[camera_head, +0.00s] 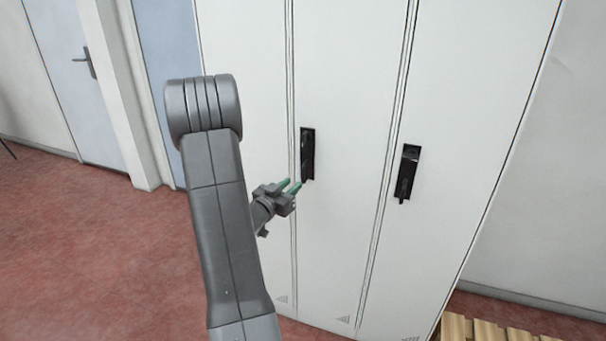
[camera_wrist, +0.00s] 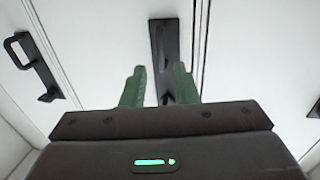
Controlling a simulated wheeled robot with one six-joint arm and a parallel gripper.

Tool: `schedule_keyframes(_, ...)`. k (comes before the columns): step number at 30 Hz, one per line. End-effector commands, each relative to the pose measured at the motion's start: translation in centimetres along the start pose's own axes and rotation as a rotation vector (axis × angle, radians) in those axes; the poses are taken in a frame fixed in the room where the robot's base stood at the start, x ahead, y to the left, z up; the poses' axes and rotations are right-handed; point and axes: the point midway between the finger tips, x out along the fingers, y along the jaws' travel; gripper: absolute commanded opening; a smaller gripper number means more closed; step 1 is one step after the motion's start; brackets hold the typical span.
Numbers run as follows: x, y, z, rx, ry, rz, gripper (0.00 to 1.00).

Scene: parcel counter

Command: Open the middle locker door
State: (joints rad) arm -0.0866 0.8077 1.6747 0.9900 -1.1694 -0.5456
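The middle locker door (camera_head: 345,210) is a tall white panel that looks shut, flush with its neighbours. Its black handle (camera_head: 307,153) sits on a dark plate near the door's left edge. My gripper (camera_head: 292,186) is just at the lower left of this handle, its two green fingers apart and pointing towards it. In the wrist view a black handle plate (camera_wrist: 164,50) shows beyond and between the open fingers (camera_wrist: 158,85). Nothing is held. I cannot tell whether the fingers touch the handle; its lower end is partly hidden in the wrist view.
The right locker door (camera_head: 465,130) has its own black handle (camera_head: 408,173). My arm hides part of the left locker door (camera_head: 247,60). A slatted wooden piece (camera_head: 485,330) is at the lower right. Red floor (camera_head: 90,240) is clear at left, before a blue-grey door (camera_head: 85,80).

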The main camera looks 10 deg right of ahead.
Motion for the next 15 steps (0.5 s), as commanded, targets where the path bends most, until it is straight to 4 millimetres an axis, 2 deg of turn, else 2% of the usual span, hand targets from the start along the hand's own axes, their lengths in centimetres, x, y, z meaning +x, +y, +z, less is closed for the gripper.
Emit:
schedule_keyframes(1, 1.2, 0.1, -0.1, 0.000, 0.000, 0.003, 0.27)
schedule_keyframes(6, 4.5, 0.1, -0.1, 0.000, 0.000, 0.001, 0.27)
schedule_keyframes(10, 6.2, 0.0, -0.1, 0.001, -0.001, 0.001, 0.27)
schedule_keyframes(15, 7.2, 0.0, 0.0, 0.000, 0.000, -0.002, 0.27)
